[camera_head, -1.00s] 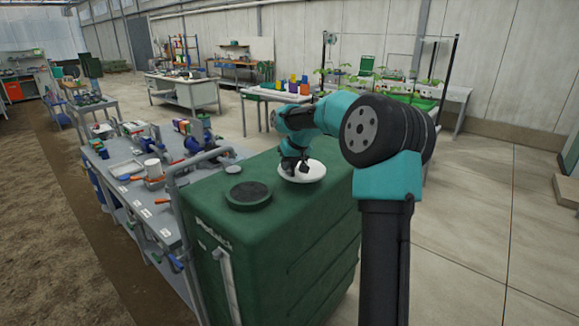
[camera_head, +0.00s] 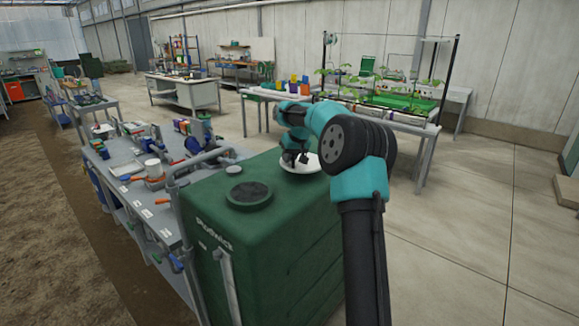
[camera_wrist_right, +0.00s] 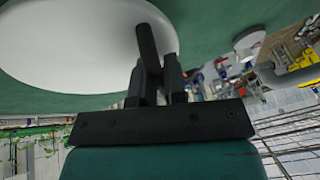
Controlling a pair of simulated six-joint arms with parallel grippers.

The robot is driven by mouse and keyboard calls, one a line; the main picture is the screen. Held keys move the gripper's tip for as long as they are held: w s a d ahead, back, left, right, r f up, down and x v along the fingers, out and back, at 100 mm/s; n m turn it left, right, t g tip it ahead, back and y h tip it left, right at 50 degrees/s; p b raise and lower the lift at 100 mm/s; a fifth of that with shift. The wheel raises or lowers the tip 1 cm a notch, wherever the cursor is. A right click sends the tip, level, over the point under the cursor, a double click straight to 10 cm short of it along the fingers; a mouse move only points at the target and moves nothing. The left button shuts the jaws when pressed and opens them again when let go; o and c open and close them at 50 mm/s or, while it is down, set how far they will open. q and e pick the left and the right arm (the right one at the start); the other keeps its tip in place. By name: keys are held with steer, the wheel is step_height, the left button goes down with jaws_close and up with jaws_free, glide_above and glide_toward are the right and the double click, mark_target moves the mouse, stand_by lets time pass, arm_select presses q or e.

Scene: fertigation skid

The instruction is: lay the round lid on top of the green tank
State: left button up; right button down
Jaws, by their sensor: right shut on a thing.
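The round white lid (camera_head: 299,165) is over the far right part of the green tank's top. My right gripper (camera_head: 305,157) is shut on the lid's dark handle, which also shows in the right wrist view (camera_wrist_right: 147,45). The lid (camera_wrist_right: 70,45) looks flat there, with the green tank top (camera_wrist_right: 210,20) behind it. I cannot tell whether it touches the tank. The green tank (camera_head: 220,212) stands in the middle, with a dark round fitting (camera_head: 249,194) on its top, left of and apart from the lid. My left gripper is not in view.
A small grey cap (camera_head: 232,170) is on the tank top, and a grey rail (camera_head: 175,195) runs along its left side. A workbench (camera_head: 125,175) with tools and pumps is at left. A plant table (camera_head: 430,130) stands behind my right arm. The floor at right is clear.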

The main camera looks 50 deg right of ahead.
mark_target(289, 165)
steer(key=shift+f, duration=1.8)
steer(key=c, duration=1.2)
jaws_free()
steer(key=shift+o, duration=0.2)
steer(key=shift+r, duration=0.15)
steer(key=v, duration=1.1)
steer(key=shift+r, duration=0.35)
steer(key=shift+s, duration=0.15)
